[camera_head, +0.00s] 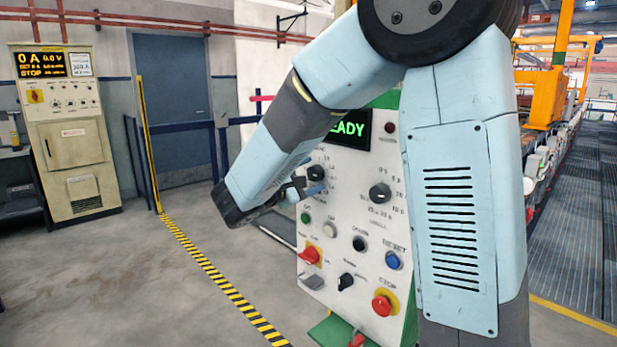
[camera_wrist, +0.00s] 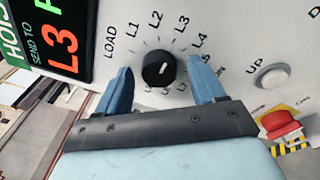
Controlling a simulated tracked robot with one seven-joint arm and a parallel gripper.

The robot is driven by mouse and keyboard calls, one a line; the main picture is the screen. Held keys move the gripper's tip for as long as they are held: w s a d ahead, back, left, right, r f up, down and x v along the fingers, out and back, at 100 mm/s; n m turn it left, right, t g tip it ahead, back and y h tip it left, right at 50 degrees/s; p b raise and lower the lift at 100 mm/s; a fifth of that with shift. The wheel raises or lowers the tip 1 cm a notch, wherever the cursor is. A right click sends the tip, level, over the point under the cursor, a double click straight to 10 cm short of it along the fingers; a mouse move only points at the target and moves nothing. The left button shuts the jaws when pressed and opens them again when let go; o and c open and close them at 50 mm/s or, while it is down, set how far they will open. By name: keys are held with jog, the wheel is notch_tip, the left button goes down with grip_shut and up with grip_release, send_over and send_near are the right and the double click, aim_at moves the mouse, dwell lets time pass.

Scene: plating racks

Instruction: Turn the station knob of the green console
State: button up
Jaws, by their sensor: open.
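The green console (camera_head: 338,222) stands in the middle of the head view, with a white panel partly hidden by my arm. Its station knob (camera_wrist: 158,69) is black and round, ringed by marks including LOAD, L1, L2, L3 and L4. In the head view the knob (camera_head: 316,172) is at the panel's upper left. My gripper (camera_wrist: 160,64) is open, with one blue finger on each side of the knob. Gaps show between the fingers and the knob. In the head view my gripper (camera_head: 299,189) is close to the panel, partly hidden by my wrist.
A display (camera_wrist: 60,42) reads SEND TO L3. Another black knob (camera_head: 380,193), a blue button (camera_head: 393,260) and a red stop button (camera_head: 384,303) share the panel. Floor at left is clear.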

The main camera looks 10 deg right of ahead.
jog(key=shift+w+d, duration=0.15)
jog(key=shift+c, duration=0.5)
jog(key=c, duration=1)
jog(key=shift+o, duration=0.2)
